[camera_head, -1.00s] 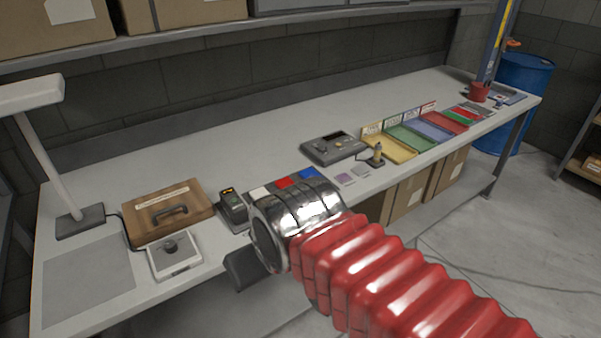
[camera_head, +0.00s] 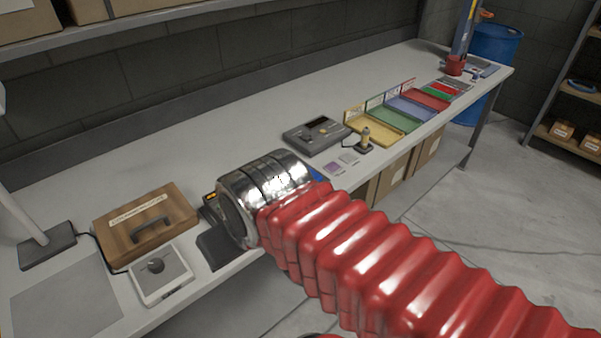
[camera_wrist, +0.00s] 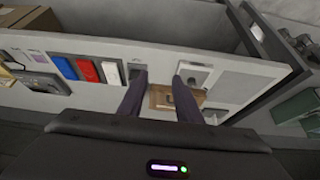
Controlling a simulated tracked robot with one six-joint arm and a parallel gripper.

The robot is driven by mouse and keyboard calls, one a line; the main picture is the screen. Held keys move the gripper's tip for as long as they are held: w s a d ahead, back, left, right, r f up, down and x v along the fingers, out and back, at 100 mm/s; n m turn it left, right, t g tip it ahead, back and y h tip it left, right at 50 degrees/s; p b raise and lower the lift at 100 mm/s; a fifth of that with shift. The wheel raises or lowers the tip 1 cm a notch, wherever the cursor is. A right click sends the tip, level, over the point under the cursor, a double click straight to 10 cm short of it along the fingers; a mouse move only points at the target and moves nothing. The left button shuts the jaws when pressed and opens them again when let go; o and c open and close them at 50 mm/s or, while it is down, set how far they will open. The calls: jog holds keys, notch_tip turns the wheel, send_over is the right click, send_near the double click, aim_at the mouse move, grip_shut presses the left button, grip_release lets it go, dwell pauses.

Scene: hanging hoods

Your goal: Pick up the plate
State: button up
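Flat blue (camera_wrist: 64,67), red (camera_wrist: 88,70) and white (camera_wrist: 111,73) pieces lie in a row on the bench in the wrist view. I cannot tell which flat piece is the plate. In the head view my arm hides most of this row; only a blue edge (camera_head: 317,174) shows. My gripper (camera_wrist: 160,80) is open and empty, its two dark fingers apart above the bench near a wooden box (camera_wrist: 162,98) and a white box with a knob (camera_wrist: 194,72). In the head view the fingers are hard to make out behind the chrome end of my arm.
The long grey bench (camera_head: 240,120) also holds a grey control box (camera_head: 317,135), a small joystick-like stand (camera_head: 364,140), coloured trays (camera_head: 392,118) and a lamp base (camera_head: 47,250). A shelf (camera_head: 150,25) runs above. Free bench lies behind the row.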

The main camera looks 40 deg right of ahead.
jog(key=shift+o, duration=1.4)
jog(key=shift+w+d, duration=0.2)
jog(key=o, duration=0.5)
jog(key=w+d+h, duration=0.1)
jog(key=w+d, duration=0.2)
jog(key=d, duration=0.1)
jog(key=w+d+f+m+t+h, duration=0.1)
jog(key=w+d, duration=0.2)
jog(key=d, duration=0.1)
jog(key=w+d+f+h, duration=0.1)
jog(key=w+d, duration=0.2)
jog(key=d, duration=0.2)
jog(key=shift+w+m+t, duration=0.25)
jog(key=shift+m+t, duration=0.05)
jog(key=shift+t, duration=0.1)
jog(key=w+d+f+t+h, duration=0.25)
jog(key=w+d, duration=0.25)
jog(key=d, duration=0.5)
jog(key=d+f+t+y, duration=0.1)
jog(key=d+f, duration=0.3)
jog(key=s+d+f+t, duration=0.1)
jog(key=d+f, duration=0.3)
jog(key=s+d+f+t+y, duration=0.1)
jog(key=d+f, duration=0.3)
jog(key=shift+s+t+y, duration=0.2)
jog(key=shift+t+y, duration=0.05)
jog(key=shift+y, duration=0.1)
jog(key=shift+s+d+f+t, duration=0.1)
jog(key=shift+s+f+t, duration=0.25)
jog(key=shift+s+t, duration=0.2)
